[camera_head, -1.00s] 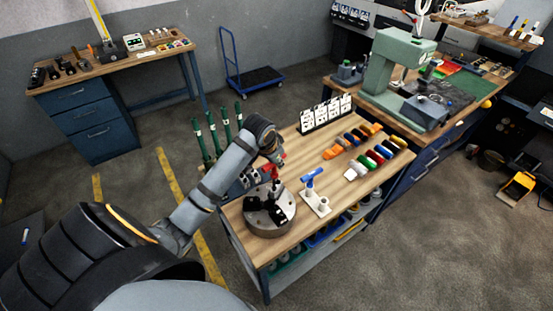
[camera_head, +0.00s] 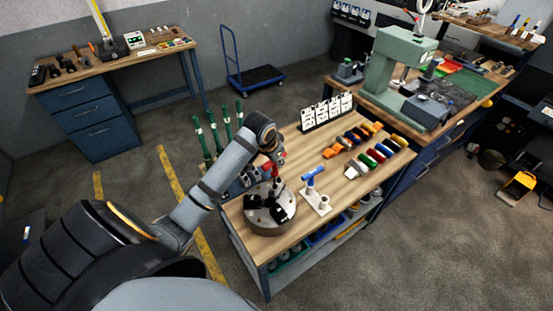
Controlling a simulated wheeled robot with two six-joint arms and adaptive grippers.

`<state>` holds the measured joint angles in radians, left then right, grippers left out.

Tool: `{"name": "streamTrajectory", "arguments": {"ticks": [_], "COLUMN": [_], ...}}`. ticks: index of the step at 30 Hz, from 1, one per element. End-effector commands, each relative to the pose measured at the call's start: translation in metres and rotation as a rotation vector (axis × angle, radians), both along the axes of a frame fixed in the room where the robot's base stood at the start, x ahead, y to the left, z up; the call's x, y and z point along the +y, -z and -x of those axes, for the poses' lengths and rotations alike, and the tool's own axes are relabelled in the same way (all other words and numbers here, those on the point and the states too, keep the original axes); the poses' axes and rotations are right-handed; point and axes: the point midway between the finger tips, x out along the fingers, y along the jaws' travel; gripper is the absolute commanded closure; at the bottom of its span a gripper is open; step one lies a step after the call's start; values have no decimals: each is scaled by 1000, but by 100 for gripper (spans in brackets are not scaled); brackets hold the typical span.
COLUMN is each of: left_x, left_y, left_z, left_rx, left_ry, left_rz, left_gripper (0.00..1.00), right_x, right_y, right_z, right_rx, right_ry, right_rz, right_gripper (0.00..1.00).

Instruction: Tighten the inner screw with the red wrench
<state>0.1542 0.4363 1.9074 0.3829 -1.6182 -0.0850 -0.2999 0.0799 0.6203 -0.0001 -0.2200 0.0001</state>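The round grey chuck (camera_head: 260,226) with black jaws lies on the wooden bench top at its left front. The red wrench (camera_head: 275,172) stands about upright over the chuck, its lower end among the jaws. Whether its tip sits in the inner screw is too small to tell. My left gripper (camera_head: 272,160) comes down from above at the wrench's red handle and appears shut on it; the fingers are small and partly hidden by the wrist. A blue T-handled wrench (camera_head: 314,174) stands in a white holder (camera_head: 318,202) just right of the chuck. My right gripper is out of view.
Several coloured tools (camera_head: 372,158) lie in rows at the bench's right. A rack of white cards (camera_head: 327,112) stands at the back edge. Green-handled upright tools (camera_head: 213,132) rise behind the left edge. A green machine (camera_head: 400,60) stands on the table behind.

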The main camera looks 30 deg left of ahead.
Motion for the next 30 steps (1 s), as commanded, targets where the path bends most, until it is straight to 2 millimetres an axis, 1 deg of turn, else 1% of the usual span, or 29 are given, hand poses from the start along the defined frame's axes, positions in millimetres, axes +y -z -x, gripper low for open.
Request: {"name": "streamTrajectory", "arguments": {"ticks": [14,30], "left_x": [-1,-1], "left_y": [0,7], "left_z": [0,0], "left_rx": [-1,0], "left_ry": [0,0], "left_rz": [0,1], "left_gripper": [100,100], "right_x": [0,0], "right_y": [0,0], "right_z": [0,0], "right_rx": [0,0], "right_ry": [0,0], "right_rz": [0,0], "right_gripper": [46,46]}}
